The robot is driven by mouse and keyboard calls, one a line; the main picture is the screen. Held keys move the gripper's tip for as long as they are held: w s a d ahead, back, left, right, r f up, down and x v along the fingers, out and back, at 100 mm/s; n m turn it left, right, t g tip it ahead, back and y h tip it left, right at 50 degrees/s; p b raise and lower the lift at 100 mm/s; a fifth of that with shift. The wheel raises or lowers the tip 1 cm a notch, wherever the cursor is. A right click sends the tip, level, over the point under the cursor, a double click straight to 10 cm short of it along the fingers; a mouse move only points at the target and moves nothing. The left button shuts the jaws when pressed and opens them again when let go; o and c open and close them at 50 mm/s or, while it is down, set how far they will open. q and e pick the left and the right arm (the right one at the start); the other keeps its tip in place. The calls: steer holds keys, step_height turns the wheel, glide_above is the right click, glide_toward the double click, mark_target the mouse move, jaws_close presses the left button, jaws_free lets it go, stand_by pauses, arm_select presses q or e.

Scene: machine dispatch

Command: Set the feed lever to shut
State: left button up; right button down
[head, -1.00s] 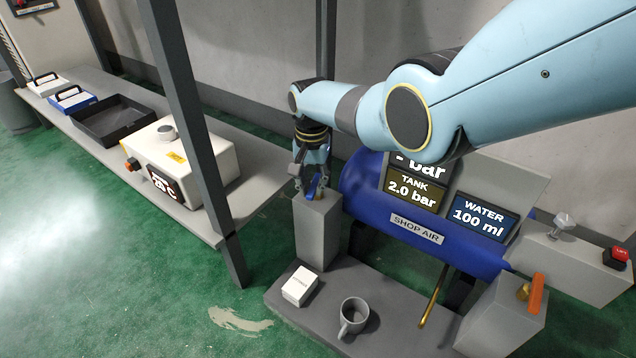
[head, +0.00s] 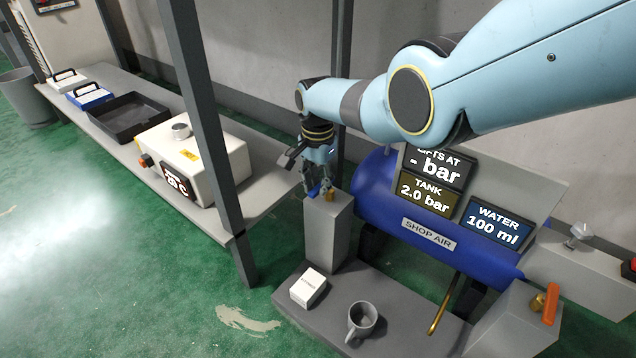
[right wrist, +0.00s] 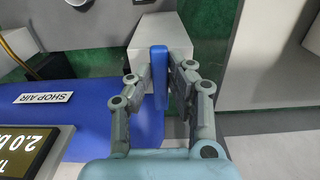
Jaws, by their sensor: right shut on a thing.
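A blue lever (right wrist: 159,76) sits on top of a grey post (head: 327,232) at the left end of the blue tank. I take it for the feed lever; its label is not readable. A brass fitting (head: 330,195) shows beside it on the post top. My right gripper (head: 318,187) reaches down over the post and is shut on the blue lever. In the right wrist view, the lever stands between its two fingers (right wrist: 158,88). The fingers hide part of the lever. My left gripper is out of view.
The blue SHOP AIR tank (head: 377,203) and its display panels stand right of the post. An orange lever (head: 551,304) is on a grey block at the right. A mug (head: 362,318) and white box (head: 308,288) stand on the low base.

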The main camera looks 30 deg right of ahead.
mark_target(318, 187)
steer(key=c, duration=1.2)
jaws_free()
steer(key=shift+c, duration=0.2)
steer(key=shift+r, duration=0.1)
step_height(318, 187, up, 12)
